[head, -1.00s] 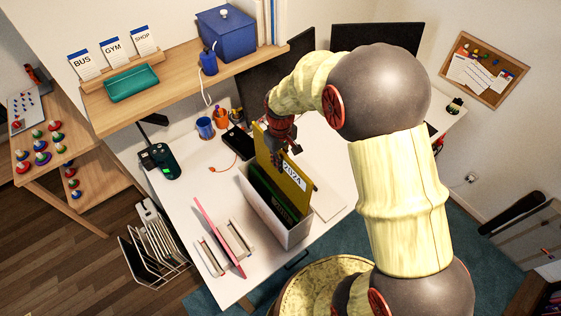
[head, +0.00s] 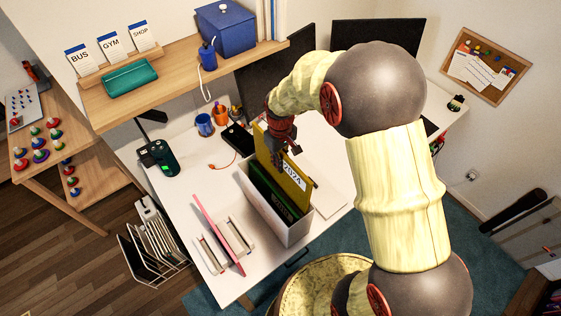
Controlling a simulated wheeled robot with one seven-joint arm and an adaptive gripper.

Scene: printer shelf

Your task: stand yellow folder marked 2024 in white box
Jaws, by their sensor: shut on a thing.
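The yellow folder (head: 297,184) with a white label reading 2024 stands nearly upright, its lower part inside the white box (head: 287,234). My gripper (head: 283,160) is shut on the folder's upper edge. Its fingertips are partly hidden against the folder. Dark green folders (head: 272,196) stand in the same box, on the near left side of the yellow one. The folder's bottom edge is hidden inside the box, so I cannot tell whether it touches the floor of the box.
A pink folder (head: 218,233) and white holders stand left of the box on the white desk (head: 200,165). A wooden shelf (head: 185,78) overhangs the desk's back left.

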